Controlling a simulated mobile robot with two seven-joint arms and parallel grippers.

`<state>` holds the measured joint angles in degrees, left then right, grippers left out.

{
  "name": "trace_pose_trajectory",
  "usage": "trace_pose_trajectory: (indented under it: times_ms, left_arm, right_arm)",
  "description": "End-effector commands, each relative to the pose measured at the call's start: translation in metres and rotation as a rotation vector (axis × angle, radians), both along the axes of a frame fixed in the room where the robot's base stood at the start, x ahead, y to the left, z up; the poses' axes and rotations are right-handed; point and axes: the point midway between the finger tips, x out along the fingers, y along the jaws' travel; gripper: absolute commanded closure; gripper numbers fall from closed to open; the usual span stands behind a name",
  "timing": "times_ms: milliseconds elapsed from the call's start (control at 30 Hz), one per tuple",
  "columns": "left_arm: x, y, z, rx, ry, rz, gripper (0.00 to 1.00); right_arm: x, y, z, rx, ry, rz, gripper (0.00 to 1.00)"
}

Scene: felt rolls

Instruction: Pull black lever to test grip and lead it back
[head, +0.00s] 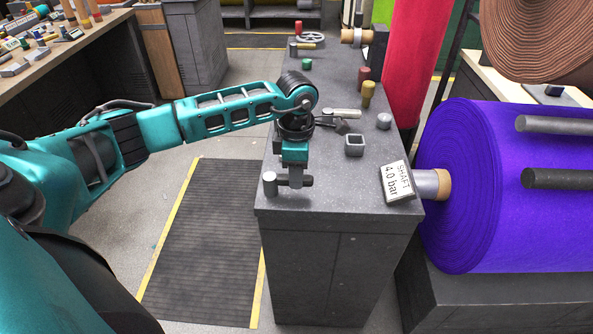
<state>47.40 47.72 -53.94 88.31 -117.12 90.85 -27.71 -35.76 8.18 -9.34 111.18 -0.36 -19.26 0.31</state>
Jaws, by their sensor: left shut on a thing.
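The black lever (308,181) is a short dark handle lying about level near the front left edge of the grey cabinet top. It runs beside a grey upright post (269,184). My left gripper (295,181) points down from above and is shut on the lever. Its fingers hide the middle of the handle, and the handle's end shows just to their right. My right gripper is not in view.
A white sign (396,182) reading "SHAFT 4.0 bar" stands at the cabinet's right edge. A square grey cup (354,146), a grey knob (384,121) and a yellow peg (368,94) stand behind. A large purple felt roll (470,185) is at the right.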

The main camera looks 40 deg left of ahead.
Motion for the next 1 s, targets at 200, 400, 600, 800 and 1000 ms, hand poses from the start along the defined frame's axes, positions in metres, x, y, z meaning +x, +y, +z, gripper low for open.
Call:
trace_pose_trajectory:
  times_ms: [200, 400, 600, 800, 1000]
  left_arm:
    - [0.000, 0.000, 0.001, 0.001, -0.001, -0.009, 0.68]
    - [0.000, 0.000, 0.000, 0.000, 0.000, -0.006, 0.49]
    - [0.000, 0.000, 0.000, 0.000, 0.000, -0.004, 0.47]
    - [0.001, 0.000, 0.012, 0.000, -0.004, -0.004, 0.47]
    - [0.001, 0.000, 0.052, 0.000, -0.006, -0.005, 0.47]
  right_arm:
    - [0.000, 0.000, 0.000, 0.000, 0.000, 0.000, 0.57]
    - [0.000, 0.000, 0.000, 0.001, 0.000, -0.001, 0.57]
    - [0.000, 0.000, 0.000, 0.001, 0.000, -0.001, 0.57]
    - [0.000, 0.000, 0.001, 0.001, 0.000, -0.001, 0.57]
    - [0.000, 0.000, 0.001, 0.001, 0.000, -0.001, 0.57]
